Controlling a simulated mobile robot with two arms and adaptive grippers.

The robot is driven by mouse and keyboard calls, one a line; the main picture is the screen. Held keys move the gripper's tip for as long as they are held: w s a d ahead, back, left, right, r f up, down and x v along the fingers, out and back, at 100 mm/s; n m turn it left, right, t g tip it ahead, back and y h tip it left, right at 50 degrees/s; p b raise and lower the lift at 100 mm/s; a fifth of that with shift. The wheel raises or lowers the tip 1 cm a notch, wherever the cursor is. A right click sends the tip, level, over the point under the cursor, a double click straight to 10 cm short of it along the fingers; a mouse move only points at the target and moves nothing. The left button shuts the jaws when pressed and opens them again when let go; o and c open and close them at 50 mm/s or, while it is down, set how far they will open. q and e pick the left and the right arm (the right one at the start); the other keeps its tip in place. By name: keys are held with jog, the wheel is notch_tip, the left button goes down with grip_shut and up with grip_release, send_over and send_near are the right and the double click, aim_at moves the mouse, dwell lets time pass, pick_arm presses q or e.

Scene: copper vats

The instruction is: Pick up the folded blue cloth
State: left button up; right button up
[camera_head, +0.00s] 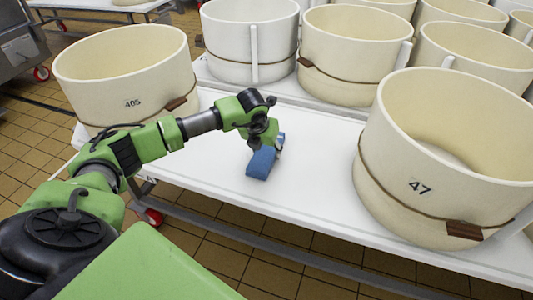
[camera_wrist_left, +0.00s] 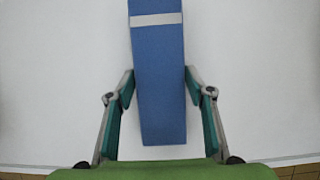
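The folded blue cloth (camera_head: 261,163) lies on the white table (camera_head: 308,188), between the vat marked 405 and the vat marked 47. In the left wrist view the cloth (camera_wrist_left: 160,95) is a long blue block with a pale band near its far end, which runs out of the frame. My left gripper (camera_head: 267,140) is over the cloth and hides part of it. In the wrist view its fingers (camera_wrist_left: 160,78) are spread, one on each side of the cloth, close to its edges. I cannot tell whether they touch it. My right gripper is not in view.
A cream vat marked 405 (camera_head: 122,80) stands at the left, near my left arm. A vat marked 47 (camera_head: 440,165) stands at the right. Several more vats (camera_head: 352,55) fill the back. The table's front edge is close to the cloth; the table around the cloth is bare.

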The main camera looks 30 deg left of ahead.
aim_at(266, 150)
pick_arm(q)
jog(key=shift+c, duration=1.2)
